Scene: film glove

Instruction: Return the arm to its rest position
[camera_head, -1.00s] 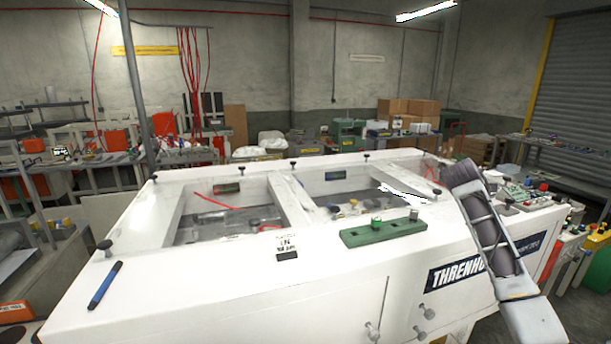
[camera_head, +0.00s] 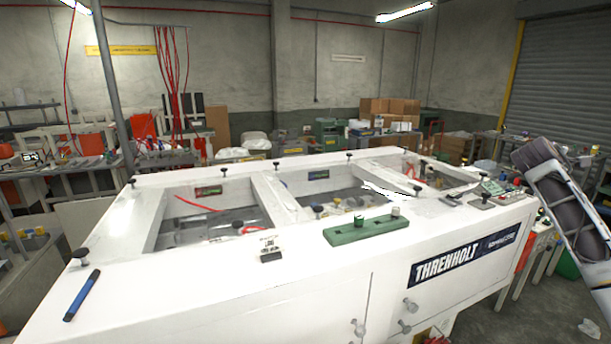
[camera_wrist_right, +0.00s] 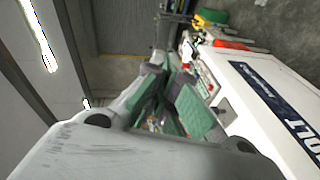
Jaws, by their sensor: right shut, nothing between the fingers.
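My right arm shows at the right edge of the head view, beside the right end of the white machine (camera_head: 310,270) and apart from it. My right gripper (camera_wrist_right: 180,105) shows in the right wrist view with its green-padded fingers; it is shut and empty. The wrist view is tilted, with the white machine's labelled side to the right of the fingers. My left arm and gripper are not in view.
On the machine's top lie a green block with knobs (camera_head: 365,230), a blue marker (camera_head: 82,296) and a small white-and-black item (camera_head: 270,250). Cluttered benches stand behind. Floor (camera_head: 535,310) shows at lower right, with a crumpled white scrap (camera_head: 590,328).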

